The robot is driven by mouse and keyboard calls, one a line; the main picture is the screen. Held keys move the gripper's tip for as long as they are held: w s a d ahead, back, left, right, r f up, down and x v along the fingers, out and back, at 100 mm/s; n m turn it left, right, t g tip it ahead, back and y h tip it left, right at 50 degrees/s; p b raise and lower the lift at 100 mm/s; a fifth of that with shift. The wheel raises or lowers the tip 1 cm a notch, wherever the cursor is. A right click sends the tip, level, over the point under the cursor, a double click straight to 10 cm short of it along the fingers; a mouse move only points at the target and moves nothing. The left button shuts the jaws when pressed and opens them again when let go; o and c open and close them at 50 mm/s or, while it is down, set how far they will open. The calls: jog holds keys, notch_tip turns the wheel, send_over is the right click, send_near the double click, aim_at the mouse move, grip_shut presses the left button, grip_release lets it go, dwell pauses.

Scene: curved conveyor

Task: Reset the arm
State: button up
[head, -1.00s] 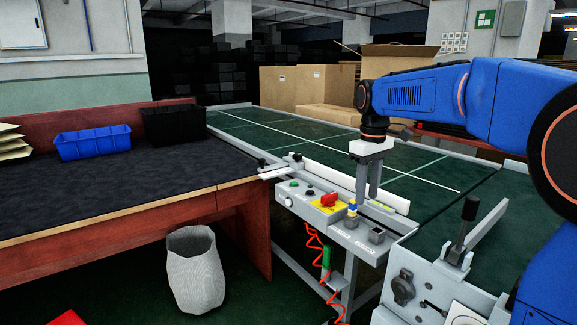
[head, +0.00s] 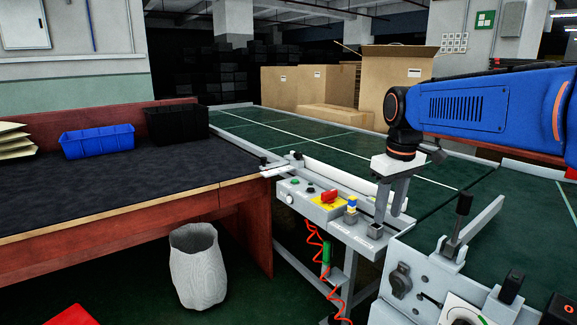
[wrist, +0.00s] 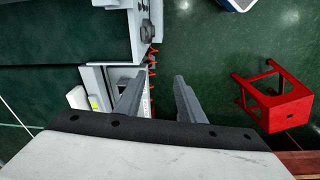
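My gripper (head: 389,216) is in the right half of the head view, at the end of my blue arm. It points down in front of the green conveyor (head: 330,144), near the grey control panel (head: 310,200). In the wrist view its two grey fingers (wrist: 158,82) stand apart with nothing between them. Whether the fingers touch the panel cannot be told.
A dark-topped workbench (head: 100,195) with a blue bin (head: 97,142) and a black bin (head: 176,123) stands left. A white waste basket (head: 198,267) is on the floor. The wrist view shows a red stool (wrist: 270,97). Cardboard boxes (head: 335,88) stand behind the conveyor.

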jog(key=s+d+f+m+t, duration=0.1)
jog(key=s+d+f+m, duration=0.1)
jog(key=s+f, duration=0.5)
jog(key=s+d+f+m+t, duration=0.2)
jog(key=s+f, duration=0.4)
jog(key=s, duration=1.1)
jog(key=shift+s+d+f+m+t, duration=0.2)
jog(key=shift+f+m+t, duration=0.15)
jog(key=shift+m, duration=0.35)
